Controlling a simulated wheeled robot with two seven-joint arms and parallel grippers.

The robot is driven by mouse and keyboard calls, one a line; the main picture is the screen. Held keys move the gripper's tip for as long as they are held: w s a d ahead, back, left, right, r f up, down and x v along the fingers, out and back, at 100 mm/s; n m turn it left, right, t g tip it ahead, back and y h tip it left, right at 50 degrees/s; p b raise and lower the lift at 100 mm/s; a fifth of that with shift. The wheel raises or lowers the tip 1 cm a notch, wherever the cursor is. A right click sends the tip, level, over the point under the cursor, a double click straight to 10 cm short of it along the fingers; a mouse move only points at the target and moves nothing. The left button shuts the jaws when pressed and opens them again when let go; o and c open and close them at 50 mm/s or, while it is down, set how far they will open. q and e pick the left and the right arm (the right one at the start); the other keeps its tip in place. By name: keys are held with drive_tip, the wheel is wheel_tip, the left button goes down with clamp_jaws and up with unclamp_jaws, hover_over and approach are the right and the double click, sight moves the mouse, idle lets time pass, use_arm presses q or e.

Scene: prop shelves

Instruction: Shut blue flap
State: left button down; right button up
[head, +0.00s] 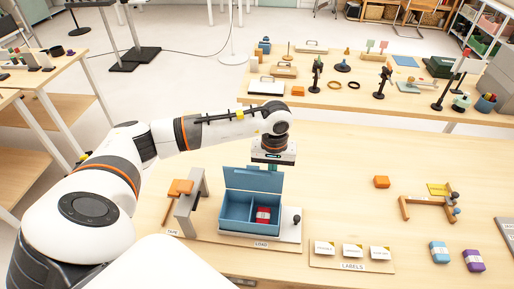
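The blue box (233,216) stands on a white base at the LOAD label. Its blue flap (254,180) is hinged at the far edge and stands open, nearly upright. A divider splits the inside. A red block with a pale label (263,215) lies in the right compartment; the left compartment looks empty. My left gripper (273,165) hangs just above and behind the top edge of the flap. Its fingertips are small and partly hidden by the flap, so contact and opening are unclear. My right gripper is out of view.
An orange-topped grey stand (190,200) is close on the box's left. A black knob (297,219) is right of the box. The labels board (351,255) lies in front right.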

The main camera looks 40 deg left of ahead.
use_arm(q)
drive_tip(key=shift+s+d, duration=0.1)
drive_tip(key=shift+s, duration=0.05)
drive_tip(key=shift+w+a+b, duration=0.55)
drive_tip(key=shift+w+b, duration=0.15)
drive_tip(key=shift+w, duration=0.2)
drive_tip(key=shift+r, duration=0.1)
idle(0.3)
wheel_tip(320, 180, up, 5)
drive_tip(key=shift+f+p, duration=0.1)
drive_tip(key=shift+p, duration=1.05)
idle(0.8)
